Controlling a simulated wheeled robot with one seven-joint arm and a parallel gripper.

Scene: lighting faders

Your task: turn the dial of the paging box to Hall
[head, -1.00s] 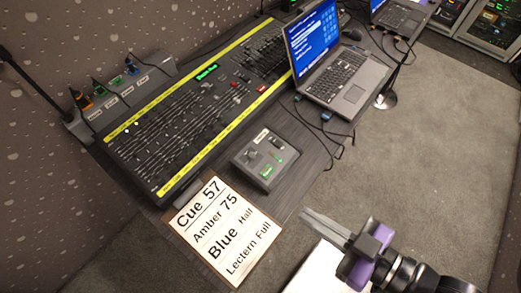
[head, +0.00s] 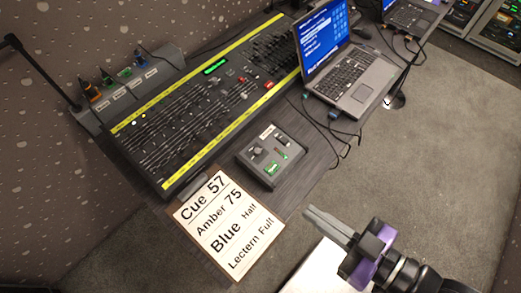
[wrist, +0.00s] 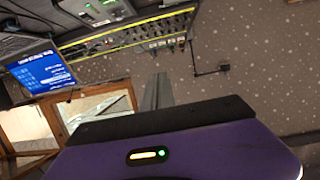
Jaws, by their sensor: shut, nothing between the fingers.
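The paging box (head: 271,156) is a small dark grey box on the desk, just in front of the lighting console. The dial's setting is too small to read. My gripper (head: 312,214) is shut and empty, to the lower right of the box and apart from it, past the desk edge.
A lighting console (head: 200,105) with yellow strips fills the desk's left part. An open laptop (head: 345,75) stands right of it, with cables by the desk edge. A cue card (head: 228,225) reading Cue 57, Amber 75, Blue Half, Lectern Full lies at the front. Carpet (head: 420,150) is clear at right.

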